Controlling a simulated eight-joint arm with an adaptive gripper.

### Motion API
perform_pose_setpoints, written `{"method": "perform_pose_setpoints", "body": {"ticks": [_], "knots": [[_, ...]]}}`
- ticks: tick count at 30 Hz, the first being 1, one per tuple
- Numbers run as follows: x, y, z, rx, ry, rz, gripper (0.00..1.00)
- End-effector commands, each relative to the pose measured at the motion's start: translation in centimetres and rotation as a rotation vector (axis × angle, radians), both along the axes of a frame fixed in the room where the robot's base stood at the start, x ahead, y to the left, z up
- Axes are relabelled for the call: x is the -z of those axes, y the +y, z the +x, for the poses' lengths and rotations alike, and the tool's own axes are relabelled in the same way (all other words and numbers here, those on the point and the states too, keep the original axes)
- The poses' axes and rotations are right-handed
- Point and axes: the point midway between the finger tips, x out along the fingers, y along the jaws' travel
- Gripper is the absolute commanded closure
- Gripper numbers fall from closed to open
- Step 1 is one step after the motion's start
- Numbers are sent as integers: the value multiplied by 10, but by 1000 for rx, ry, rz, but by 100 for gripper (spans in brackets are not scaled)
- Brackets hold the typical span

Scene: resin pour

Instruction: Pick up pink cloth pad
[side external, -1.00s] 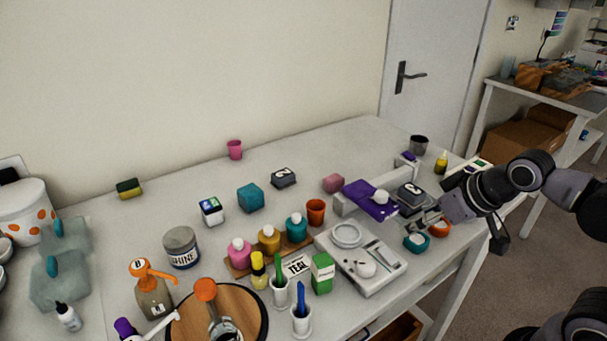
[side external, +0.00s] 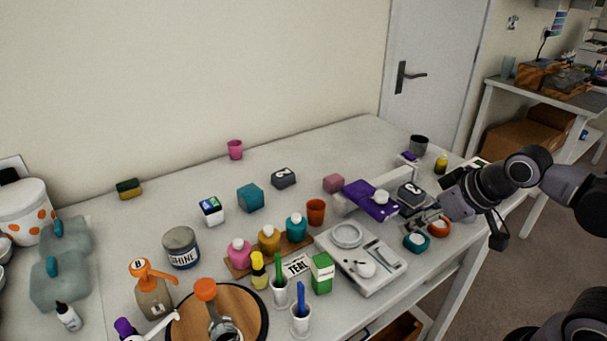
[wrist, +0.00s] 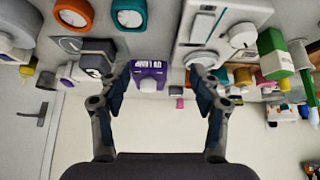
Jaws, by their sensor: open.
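The pink cloth pad (side external: 334,183) is a small rounded pink block on the table, behind the left end of the white raised bar.
A dark numbered block (side external: 411,196) stands close to my gripper. An orange cup (side external: 316,212) and white tray (side external: 378,277) stand nearer the front. Table behind the pad is clear.

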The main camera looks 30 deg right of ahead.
Motion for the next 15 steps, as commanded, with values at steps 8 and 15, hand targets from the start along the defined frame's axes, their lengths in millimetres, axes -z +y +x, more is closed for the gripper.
{"method": "perform_pose_setpoints", "body": {"ticks": [8, 15], "knots": [[-38, -2, 46, -208, 106, -176, 36], [-62, -2, 100, -447, 232, -353, 36]]}}
